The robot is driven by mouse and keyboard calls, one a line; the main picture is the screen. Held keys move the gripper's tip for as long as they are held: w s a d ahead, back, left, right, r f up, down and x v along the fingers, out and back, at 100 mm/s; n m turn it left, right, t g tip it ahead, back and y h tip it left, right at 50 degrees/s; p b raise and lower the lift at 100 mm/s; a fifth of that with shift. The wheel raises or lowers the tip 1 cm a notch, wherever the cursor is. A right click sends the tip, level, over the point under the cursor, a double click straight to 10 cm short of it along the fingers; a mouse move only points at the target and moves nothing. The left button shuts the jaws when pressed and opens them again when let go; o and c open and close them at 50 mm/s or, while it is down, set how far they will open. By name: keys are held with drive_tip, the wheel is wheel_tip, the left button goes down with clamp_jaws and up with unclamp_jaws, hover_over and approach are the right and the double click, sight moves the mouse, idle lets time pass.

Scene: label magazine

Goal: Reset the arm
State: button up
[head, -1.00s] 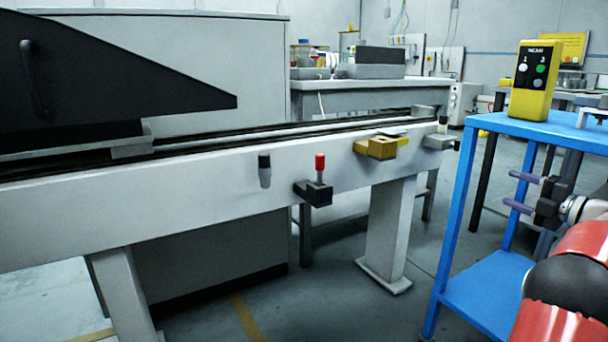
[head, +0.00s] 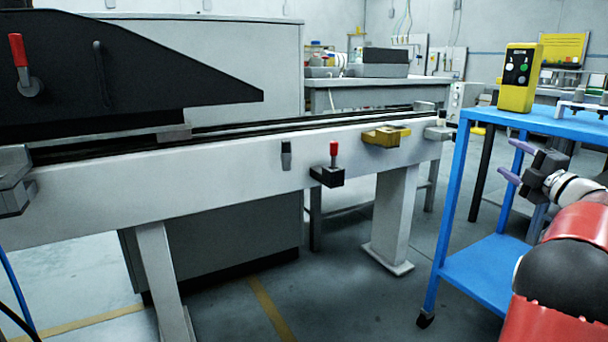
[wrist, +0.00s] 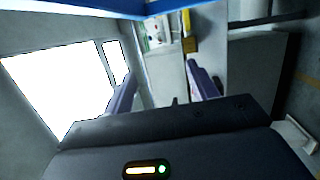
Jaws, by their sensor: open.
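My gripper (head: 510,160) is at the right of the head view, in front of the blue cart's legs and below its top. Its two purple fingers are apart with nothing between them, pointing left toward the conveyor. The fingers also show in the wrist view (wrist: 165,92), spread and empty. My red and black arm reaches in from the lower right of the head view.
The blue cart (head: 478,262) stands close to my gripper, with a yellow button box (head: 518,78) on top. A long grey conveyor (head: 225,170) carries a red-knobbed lever (head: 334,152) and a yellow block (head: 385,137). Floor between conveyor and cart is clear.

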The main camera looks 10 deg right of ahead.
drive_tip(key=a+r+m+t+h, duration=0.1)
drive_tip(key=a+r+m+h, duration=0.55)
drive_tip(key=m, duration=0.25)
drive_tip(key=s+a+f+m+g+h, duration=0.2)
drive_tip(key=s+a+m+g+h, duration=0.15)
drive_tip(key=a+m, duration=0.25)
drive_tip(key=s+a+f+m+g+y, duration=0.6)
drive_tip(key=s+a+f+g, duration=0.5)
drive_tip(key=s+a+f, duration=1.65)
wheel_tip(320, 180, up, 14)
drive_tip(key=a+n+p, duration=0.1)
drive_tip(key=p, duration=1.1)
drive_tip(key=shift+s+f+y+p, duration=0.15)
drive_tip(key=shift+s+y+p, duration=0.15)
drive_tip(key=shift+s+p, duration=0.1)
